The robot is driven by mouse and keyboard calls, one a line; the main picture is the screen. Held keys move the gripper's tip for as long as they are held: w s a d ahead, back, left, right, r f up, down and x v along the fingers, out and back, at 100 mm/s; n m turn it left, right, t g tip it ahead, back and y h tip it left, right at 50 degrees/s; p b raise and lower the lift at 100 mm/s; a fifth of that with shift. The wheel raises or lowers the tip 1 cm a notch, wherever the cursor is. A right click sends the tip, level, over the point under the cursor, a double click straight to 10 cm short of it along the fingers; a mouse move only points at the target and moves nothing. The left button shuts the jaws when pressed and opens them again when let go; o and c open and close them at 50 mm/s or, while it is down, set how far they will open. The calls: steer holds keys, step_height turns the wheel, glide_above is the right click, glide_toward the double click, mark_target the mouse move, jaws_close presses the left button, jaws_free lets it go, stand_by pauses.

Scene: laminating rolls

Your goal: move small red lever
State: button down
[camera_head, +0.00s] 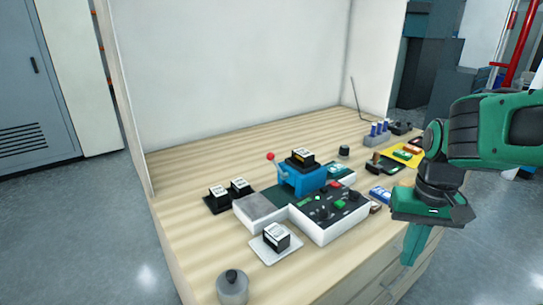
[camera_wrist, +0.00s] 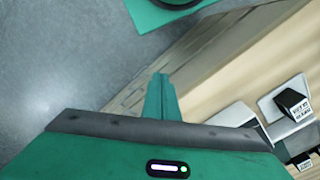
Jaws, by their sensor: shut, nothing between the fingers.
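The small red lever (camera_head: 271,156) is a thin rod with a red ball at its tip, leaning up and left from a blue machine (camera_head: 305,178) on the wooden table. My gripper (camera_head: 413,248) is at the right, beyond the table's near right edge, pointing down and well apart from the lever. In the wrist view its fingers (camera_wrist: 161,95) are together and hold nothing. The lever does not show in the wrist view.
A grey-and-black control box (camera_head: 330,212) stands in front of the blue machine. A black block on a white plate (camera_head: 270,250) and a grey jar (camera_head: 232,287) lie nearer. The table top (camera_head: 195,165) is bare at the back left, before a white wall panel (camera_head: 235,70).

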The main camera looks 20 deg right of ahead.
steer(key=w+r+m, duration=0.1)
steer(key=w+r, duration=0.6)
steer(key=w, duration=0.3)
steer(key=w+a+r+m, duration=0.1)
steer(key=w+a+r, duration=0.2)
steer(key=w, duration=0.6)
steer(key=w+a+r+m, duration=0.1)
steer(key=w+a+r, duration=0.3)
steer(key=w+a, duration=0.4)
steer(key=w+a+r+m, duration=0.1)
steer(key=w+a+r, duration=0.2)
steer(key=w+a, duration=0.3)
steer(key=w, duration=0.5)
steer(key=shift+w+a+r+m+g+y, duration=0.2)
steer(key=shift+m+g+y, duration=0.1)
steer(key=shift+m+y, duration=0.1)
steer(key=shift+f, duration=0.15)
glide_above(276, 165)
steer(key=w, duration=0.3)
steer(key=shift+w+f, duration=0.2)
steer(key=shift+f, duration=3.2)
